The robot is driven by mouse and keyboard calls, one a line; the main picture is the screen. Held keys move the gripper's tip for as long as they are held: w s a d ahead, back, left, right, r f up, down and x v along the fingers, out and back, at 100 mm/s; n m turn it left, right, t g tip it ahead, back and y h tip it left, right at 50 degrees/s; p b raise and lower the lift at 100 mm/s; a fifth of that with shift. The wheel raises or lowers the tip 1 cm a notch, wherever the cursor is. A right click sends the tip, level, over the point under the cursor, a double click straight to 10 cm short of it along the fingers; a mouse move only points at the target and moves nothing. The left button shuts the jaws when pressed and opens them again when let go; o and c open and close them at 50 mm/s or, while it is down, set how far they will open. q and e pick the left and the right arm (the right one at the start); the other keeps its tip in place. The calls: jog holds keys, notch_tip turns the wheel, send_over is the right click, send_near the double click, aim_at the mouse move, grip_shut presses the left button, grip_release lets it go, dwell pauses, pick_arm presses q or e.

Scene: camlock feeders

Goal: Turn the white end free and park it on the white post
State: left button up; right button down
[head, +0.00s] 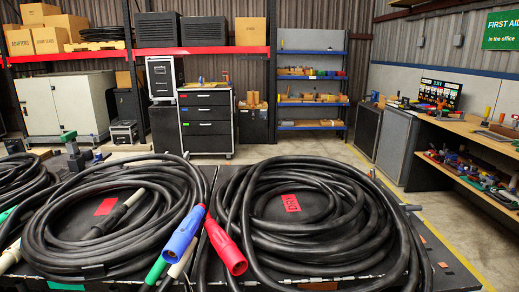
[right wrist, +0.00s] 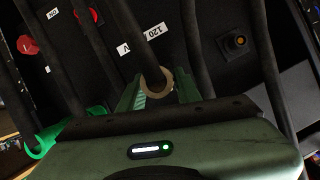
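In the right wrist view, my right gripper (right wrist: 159,88) has its two green fingers close on either side of a cream-white ring-like end (right wrist: 160,90). A black cable (right wrist: 130,48) runs into that end, and its far side is hidden by the gripper. The fingers appear to touch it on both sides. In the head view, pale connector ends show at the far left (head: 9,257), in the left coil (head: 134,197) and below the blue connector (head: 181,263). I cannot tell a white post in either view. My left gripper is not seen.
A dark panel carries a red round fitting (right wrist: 91,15), a red knob (right wrist: 28,45) and a black socket (right wrist: 237,42). A green end (right wrist: 62,138) is left of the gripper. Coiled cables, blue (head: 181,235) and red (head: 226,247) connectors crowd the head view.

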jog(key=c, duration=1.9)
grip_release()
jog(key=o, duration=1)
jog(key=shift+s, duration=0.2)
jog(key=v, duration=0.7)
jog(key=shift+r, duration=0.2)
